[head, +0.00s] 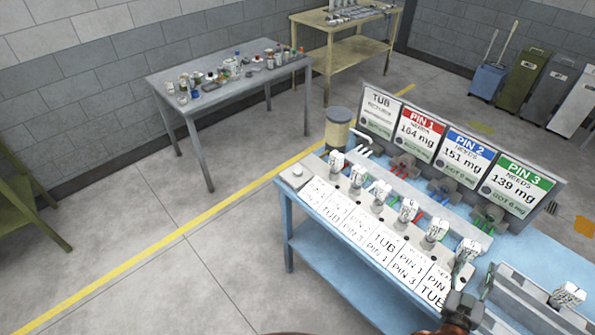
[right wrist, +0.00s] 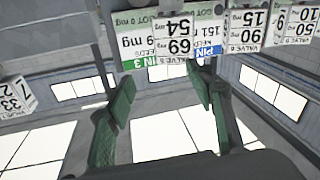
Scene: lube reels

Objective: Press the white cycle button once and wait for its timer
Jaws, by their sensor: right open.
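The likely cycle button (head: 297,171) is a small pale round knob on a light plate at the far left end of the blue bench (head: 318,228). My right gripper (head: 463,290) is at the bottom right of the head view, by the right end of the row of white cards, far from the button. In the right wrist view its green-padded fingers (right wrist: 170,105) are spread apart with nothing between them. The button does not show in that view. No timer readout can be made out. My left gripper is not in view.
Several valves with white number tags (head: 408,209) line the bench behind the printed cards (head: 352,222). Behind them stand the TUB board (head: 380,110) and the PIN boards (head: 420,132), with a yellowish canister (head: 338,128) at left. A grey table (head: 228,88) stands farther back.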

